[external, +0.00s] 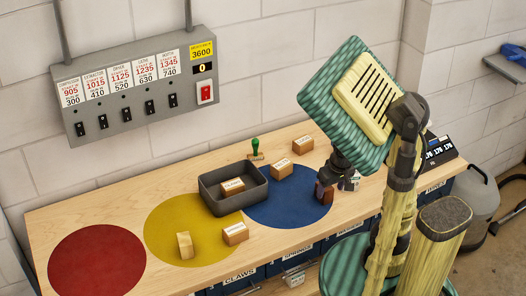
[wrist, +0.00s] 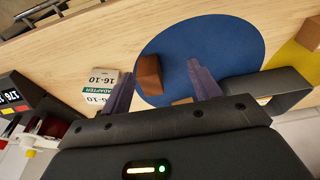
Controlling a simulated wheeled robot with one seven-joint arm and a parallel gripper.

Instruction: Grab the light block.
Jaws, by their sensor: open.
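The palest block (external: 184,245) stands on the yellow disc at the front left, well away from my gripper. A tan block (external: 235,234) with a white label sits at that disc's right edge; it also shows in the wrist view (wrist: 310,34). Labels are too small to read, so I cannot tell which block is the light one. My gripper (external: 337,172) is open over the right side of the blue disc, and its fingers also show in the wrist view (wrist: 161,70). A brown block (wrist: 149,75) shows between the fingers, apparently ungripped. Part of another block (wrist: 182,101) is mostly hidden by my gripper.
A dark grey tray (external: 212,202) holds a labelled block (external: 232,186). More labelled blocks (external: 281,170) (external: 303,143) and a green stamp (external: 255,148) stand behind. An adapter box (wrist: 99,88) is beside the blue disc (wrist: 225,45). The red disc (external: 97,262) is bare.

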